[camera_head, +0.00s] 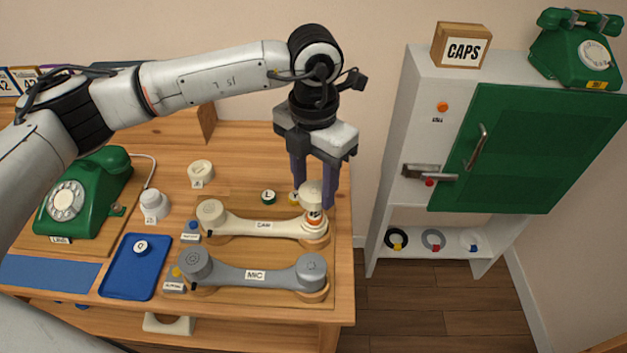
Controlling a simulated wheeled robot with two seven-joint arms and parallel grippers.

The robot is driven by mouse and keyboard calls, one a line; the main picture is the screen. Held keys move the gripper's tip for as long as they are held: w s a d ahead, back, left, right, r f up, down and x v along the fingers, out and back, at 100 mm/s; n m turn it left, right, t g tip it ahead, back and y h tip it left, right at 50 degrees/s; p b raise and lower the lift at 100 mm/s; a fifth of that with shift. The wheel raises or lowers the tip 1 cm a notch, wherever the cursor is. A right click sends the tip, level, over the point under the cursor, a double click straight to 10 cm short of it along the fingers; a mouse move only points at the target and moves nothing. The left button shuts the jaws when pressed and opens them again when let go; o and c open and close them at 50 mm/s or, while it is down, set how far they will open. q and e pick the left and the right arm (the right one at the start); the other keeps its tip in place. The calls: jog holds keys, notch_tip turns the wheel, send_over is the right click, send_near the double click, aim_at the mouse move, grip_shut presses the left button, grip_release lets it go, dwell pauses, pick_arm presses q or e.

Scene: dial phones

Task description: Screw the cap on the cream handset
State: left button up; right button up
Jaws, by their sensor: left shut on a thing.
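The cream handset (262,225) lies on the wooden table with a perforated round end (211,211) at its left. Its right end (314,236) is under my left gripper (313,201). The gripper points straight down and is shut on a cream cap (311,190). The cap is over the handset's right end, with a small orange-marked part showing just below it. I cannot tell whether the cap touches the handset. My right gripper is not in view.
A grey handset (225,273) lies just in front. A blue tray (120,285) with a small cap stands left, near a green phone (90,195). Loose caps (155,204) sit behind. At right, a white cabinet (395,200) has a green door (535,150) and rings below.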

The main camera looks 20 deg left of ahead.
aim_at(314, 214)
pick_arm(q)
jog(key=shift+f+b, duration=1.3)
jog(key=shift+f, duration=1.25)
jog(key=shift+b, duration=0.55)
jog(key=shift+f+b, duration=0.65)
jog(key=shift+f, duration=0.1)
jog(key=shift+r, duration=0.1)
jog(key=o, duration=1)
